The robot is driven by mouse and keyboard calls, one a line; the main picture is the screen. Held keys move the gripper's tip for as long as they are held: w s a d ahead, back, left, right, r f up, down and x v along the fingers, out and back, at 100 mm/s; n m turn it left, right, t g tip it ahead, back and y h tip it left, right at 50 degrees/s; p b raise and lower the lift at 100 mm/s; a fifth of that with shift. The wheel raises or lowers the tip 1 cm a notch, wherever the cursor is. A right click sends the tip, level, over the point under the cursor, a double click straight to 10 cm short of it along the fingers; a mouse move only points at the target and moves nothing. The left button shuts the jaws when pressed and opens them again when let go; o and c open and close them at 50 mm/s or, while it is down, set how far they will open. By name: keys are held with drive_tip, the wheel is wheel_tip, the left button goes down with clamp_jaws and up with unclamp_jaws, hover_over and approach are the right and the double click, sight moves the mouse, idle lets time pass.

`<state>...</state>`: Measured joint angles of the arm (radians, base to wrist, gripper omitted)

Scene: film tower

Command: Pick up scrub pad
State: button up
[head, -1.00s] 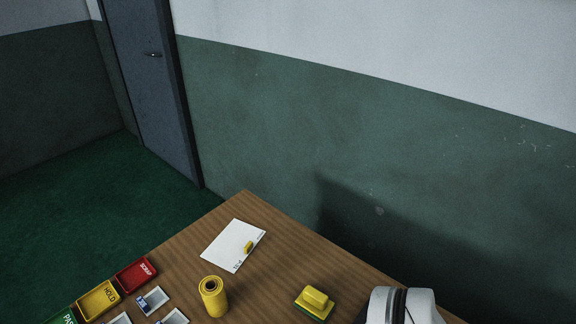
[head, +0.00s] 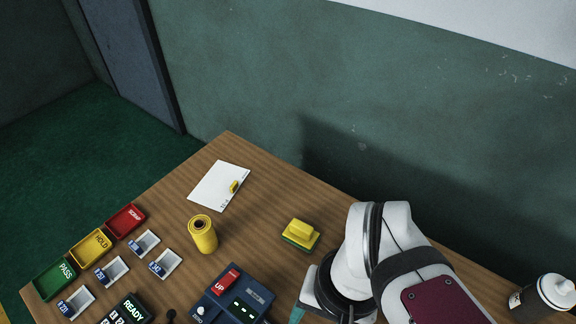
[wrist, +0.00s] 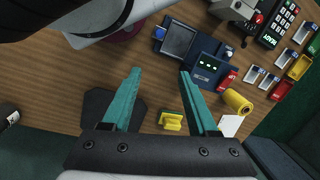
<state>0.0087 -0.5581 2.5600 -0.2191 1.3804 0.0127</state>
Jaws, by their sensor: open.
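The scrub pad (head: 300,234) is a yellow block with a raised yellow grip and a green underside. It lies flat on the wooden table (head: 262,200) in the head view, left of my white arm. In the wrist view the scrub pad (wrist: 171,121) shows low in the picture, between the two teal fingers and nearer the right one. My gripper (wrist: 160,74) is open and empty, apart from the pad and above the table. In the head view only a teal fingertip (head: 297,314) shows at the bottom, below the pad; the rest is hidden.
A yellow roll (head: 202,234) stands left of the pad. A white card (head: 214,187) with a small yellow piece lies behind it. A blue device with a red UP switch (head: 227,281) sits in front. Red, yellow and green trays (head: 91,247) and a bottle (head: 546,296) flank the table.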

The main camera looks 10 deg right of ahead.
drive_tip(key=shift+o, duration=0.7)
drive_tip(key=m+t+y, duration=0.8)
drive_tip(key=m+y, duration=0.1)
drive_tip(key=m, duration=1.1)
approach(300, 228)
drive_tip(key=shift+t, duration=0.5)
drive_tip(key=w+a+f, duration=0.3)
drive_tip(key=shift+a+f, duration=0.2)
drive_tip(key=shift+a, duration=0.1)
drive_tip(key=x, duration=0.5)
drive_tip(key=shift+w+f, duration=0.2)
drive_tip(key=shift+f, duration=0.15)
clamp_jaws()
